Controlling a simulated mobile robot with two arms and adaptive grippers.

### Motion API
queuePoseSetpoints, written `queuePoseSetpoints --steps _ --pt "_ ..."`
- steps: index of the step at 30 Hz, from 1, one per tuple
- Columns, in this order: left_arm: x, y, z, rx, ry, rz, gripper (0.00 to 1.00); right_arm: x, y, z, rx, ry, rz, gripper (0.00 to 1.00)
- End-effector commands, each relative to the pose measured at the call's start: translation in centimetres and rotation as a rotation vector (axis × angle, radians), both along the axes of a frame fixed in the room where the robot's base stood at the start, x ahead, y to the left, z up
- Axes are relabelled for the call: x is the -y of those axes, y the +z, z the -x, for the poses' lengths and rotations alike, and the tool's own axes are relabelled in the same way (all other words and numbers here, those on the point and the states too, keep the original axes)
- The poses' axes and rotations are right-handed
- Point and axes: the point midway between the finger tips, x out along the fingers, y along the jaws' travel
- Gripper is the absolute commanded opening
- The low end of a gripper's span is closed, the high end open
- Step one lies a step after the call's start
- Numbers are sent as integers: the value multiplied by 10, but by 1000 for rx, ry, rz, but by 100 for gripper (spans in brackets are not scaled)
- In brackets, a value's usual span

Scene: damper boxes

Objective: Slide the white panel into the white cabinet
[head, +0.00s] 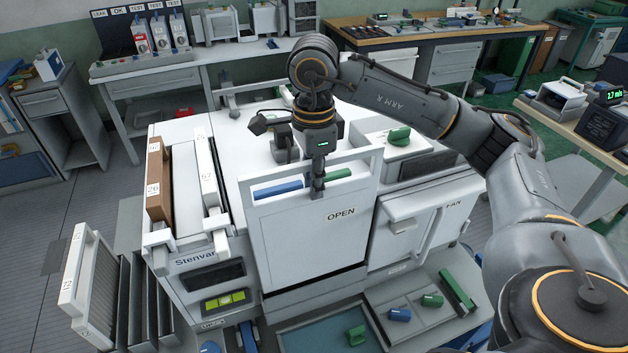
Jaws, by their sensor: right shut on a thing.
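The white panel (300,228), marked OPEN, stands upright at the front of the white cabinet (219,161). Its top is an open frame, with a blue and a green thing showing through. My right gripper (317,190) comes down from above and is shut on the panel's top part, near its middle. A dark gap shows along the panel's lower edge, above the cabinet's lower front. How far the panel sits inside the cabinet cannot be told. My left gripper is not in view.
A brown slab (158,183) and a white slab (206,178) stand in slots at the cabinet's left. Another white slab (76,270) stands in a rack at far left. A tray (415,327) with green and blue pieces lies in front.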

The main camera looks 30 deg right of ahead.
Motion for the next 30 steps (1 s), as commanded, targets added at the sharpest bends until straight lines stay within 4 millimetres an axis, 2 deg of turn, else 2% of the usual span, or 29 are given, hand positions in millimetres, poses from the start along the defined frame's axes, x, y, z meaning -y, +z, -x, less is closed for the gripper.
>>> queuePoseSetpoints --steps 10,30 --pt "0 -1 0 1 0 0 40 0 0 0 2 0 -1 0" --pt "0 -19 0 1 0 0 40 0 -19 0 2 0 -1 0"
